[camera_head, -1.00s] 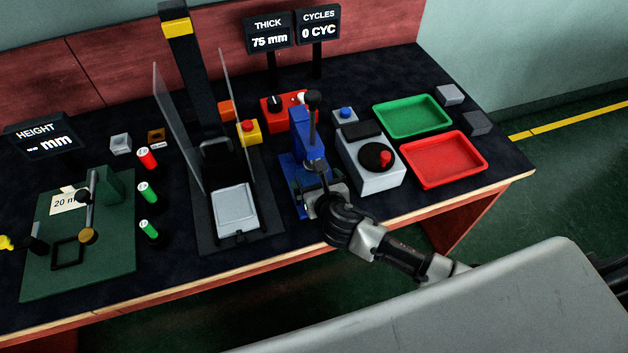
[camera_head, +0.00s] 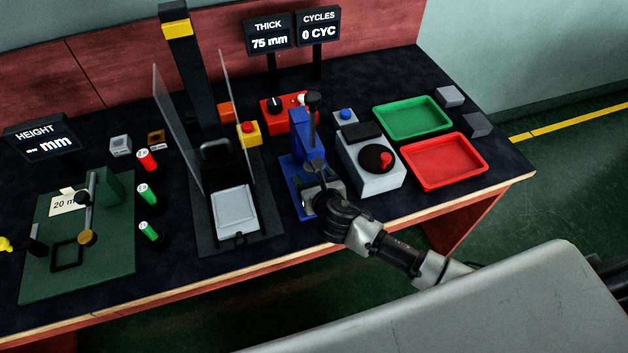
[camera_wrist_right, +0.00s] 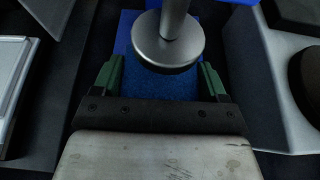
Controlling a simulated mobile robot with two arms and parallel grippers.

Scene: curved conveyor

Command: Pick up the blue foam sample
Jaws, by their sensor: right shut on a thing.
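The blue foam sample (camera_wrist_right: 172,90) lies under the round metal foot (camera_wrist_right: 167,48) of the blue press (camera_head: 302,150), seen in the right wrist view. My right gripper (camera_wrist_right: 160,80) has its green-lined fingers on either side of the foam and is shut on it. The foot covers part of the foam's top. In the head view my right gripper (camera_head: 318,188) is low at the front of the press, and the foam is hidden there. My left gripper is not in view.
A grey box with a black dial (camera_head: 372,180) stands close to the right of the press. A guarded stand with a pale plate (camera_head: 236,207) is to its left. A green tray (camera_head: 412,135) and a red tray (camera_head: 442,184) lie further right. The front table edge runs below.

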